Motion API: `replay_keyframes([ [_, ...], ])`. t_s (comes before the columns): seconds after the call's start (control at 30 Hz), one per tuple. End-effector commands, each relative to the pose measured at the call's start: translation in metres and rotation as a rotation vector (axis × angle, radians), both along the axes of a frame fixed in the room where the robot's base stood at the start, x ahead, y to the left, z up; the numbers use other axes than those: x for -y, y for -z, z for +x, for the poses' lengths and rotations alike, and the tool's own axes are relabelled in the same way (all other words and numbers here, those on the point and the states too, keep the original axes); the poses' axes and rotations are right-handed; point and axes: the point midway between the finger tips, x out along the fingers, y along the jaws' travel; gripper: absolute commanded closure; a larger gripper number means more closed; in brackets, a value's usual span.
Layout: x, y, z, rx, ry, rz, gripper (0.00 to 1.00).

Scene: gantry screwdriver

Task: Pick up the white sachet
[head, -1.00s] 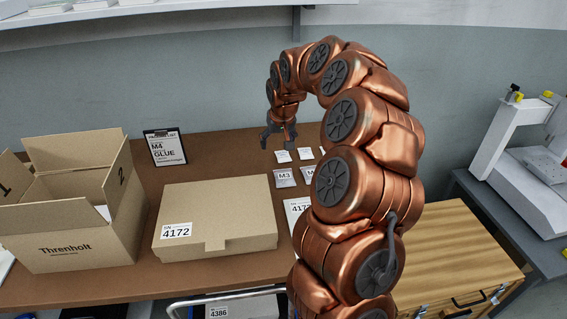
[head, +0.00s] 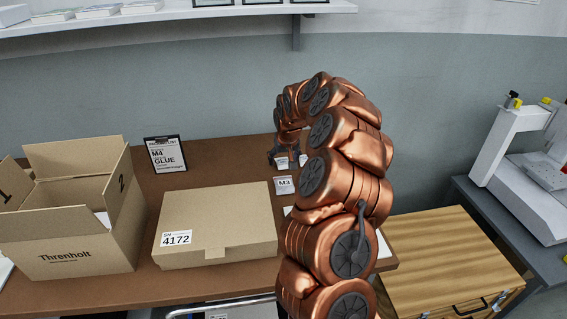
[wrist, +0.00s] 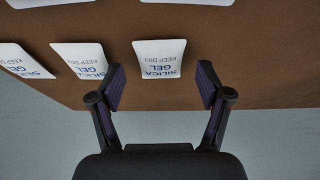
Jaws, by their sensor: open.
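In the wrist view, a white sachet (wrist: 158,58) marked "SILICA GEL" lies flat on the brown table, between and slightly ahead of my open gripper's fingers (wrist: 160,88). A second silica gel sachet (wrist: 82,60) lies just left of the left finger, and a third sachet (wrist: 22,62) lies farther left. In the head view, my gripper (head: 286,160) is low over the back of the table, beside small white sachets (head: 282,163) that are partly hidden by the arm. Nothing is held.
An open cardboard box (head: 70,240) and a closed carton (head: 215,245) labelled 4172 stand left on the table (head: 150,285). An M3 bag (head: 284,184) lies before the gripper. A shelf (head: 230,11) hangs above.

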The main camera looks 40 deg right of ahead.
Motion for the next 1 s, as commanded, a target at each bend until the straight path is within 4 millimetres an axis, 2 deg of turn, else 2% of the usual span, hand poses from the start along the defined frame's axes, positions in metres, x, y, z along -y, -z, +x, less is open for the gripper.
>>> replay_keyframes([
  [0.1, 0.001, 0.0062, 0.002, -0.001, 0.0, 0.0, 0.23],
  [0.3, 0.0008, 0.0066, 0.0023, 0.0, 0.0, 0.0, 0.24],
  [0.8, 0.0007, 0.0065, 0.0022, 0.0, 0.0, 0.001, 0.76],
  [1.0, 0.0006, 0.0064, 0.0022, 0.0, 0.0, 0.001, 0.77],
])
